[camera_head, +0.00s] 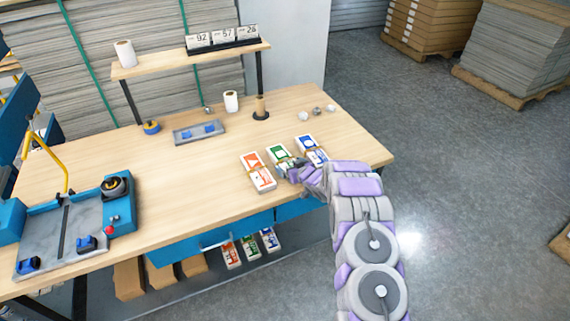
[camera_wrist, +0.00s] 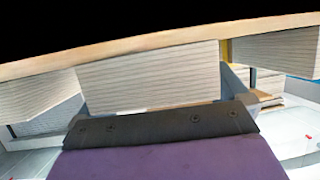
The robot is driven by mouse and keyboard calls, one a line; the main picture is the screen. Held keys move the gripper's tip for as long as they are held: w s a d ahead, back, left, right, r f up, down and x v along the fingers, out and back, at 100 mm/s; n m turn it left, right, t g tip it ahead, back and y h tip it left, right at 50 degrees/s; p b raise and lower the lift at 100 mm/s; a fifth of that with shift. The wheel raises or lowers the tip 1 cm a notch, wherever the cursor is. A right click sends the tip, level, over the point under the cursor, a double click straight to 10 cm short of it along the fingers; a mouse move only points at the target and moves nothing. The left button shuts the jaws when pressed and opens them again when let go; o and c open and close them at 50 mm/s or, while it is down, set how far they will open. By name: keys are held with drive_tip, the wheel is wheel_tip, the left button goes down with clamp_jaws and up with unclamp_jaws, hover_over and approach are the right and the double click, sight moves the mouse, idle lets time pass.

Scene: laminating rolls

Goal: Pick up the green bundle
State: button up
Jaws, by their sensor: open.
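The green bundle (camera_head: 279,153) is a white-sided stack with a green and white top. It lies on the wooden table (camera_head: 200,175) between an orange bundle (camera_head: 256,171) and a blue bundle (camera_head: 309,148). My gripper (camera_head: 291,171) is open at the near end of the green bundle and partly covers it. In the wrist view, pale layered stack sides appear upside down under a wood strip (camera_wrist: 60,64). The middle stack (camera_wrist: 150,78) is right beyond my dark finger plate (camera_wrist: 160,124). I cannot tell whether the finger touches it.
A grey tray (camera_head: 199,132), a tape roll (camera_head: 151,127) and small pale items (camera_head: 317,110) stand farther back. A blue cutting machine (camera_head: 75,232) stands at the left. More bundles (camera_head: 250,247) lie on the lower shelf. The table's right edge is close to my arm.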

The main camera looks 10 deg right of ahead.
drive_tip(key=c, duration=1.1)
drive_tip(key=shift+r, duration=0.1)
